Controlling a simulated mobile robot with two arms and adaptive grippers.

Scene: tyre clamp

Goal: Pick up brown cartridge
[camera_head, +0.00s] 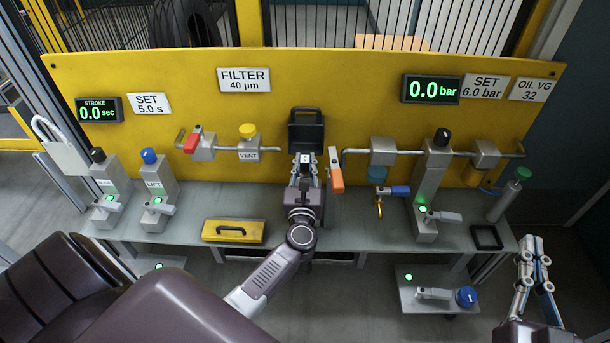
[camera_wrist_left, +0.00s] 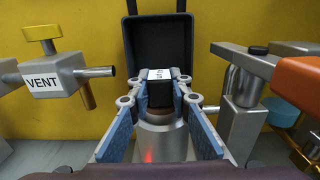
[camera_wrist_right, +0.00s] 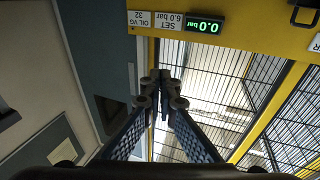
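My left gripper (camera_head: 305,163) reaches down in front of the open black-lidded unit (camera_head: 305,131) at the middle of the yellow panel. In the left wrist view its two blue-padded fingers (camera_wrist_left: 161,98) stand on either side of a dark block (camera_wrist_left: 162,88) with a white label on top. I cannot tell whether the pads press on it. A brownish band shows below the block, inside a round metal cup (camera_wrist_left: 166,143); the fingers hide the rest, so I cannot be sure this is the brown cartridge. My right gripper (camera_head: 532,243) is empty, off to the right, its tips together.
An orange-handled lever (camera_head: 336,172) stands close right of my left gripper; the VENT valve (camera_head: 248,142) is to its left. A yellow case with a black handle (camera_head: 233,231) lies on the grey shelf. An empty black square frame (camera_head: 487,238) lies at the right.

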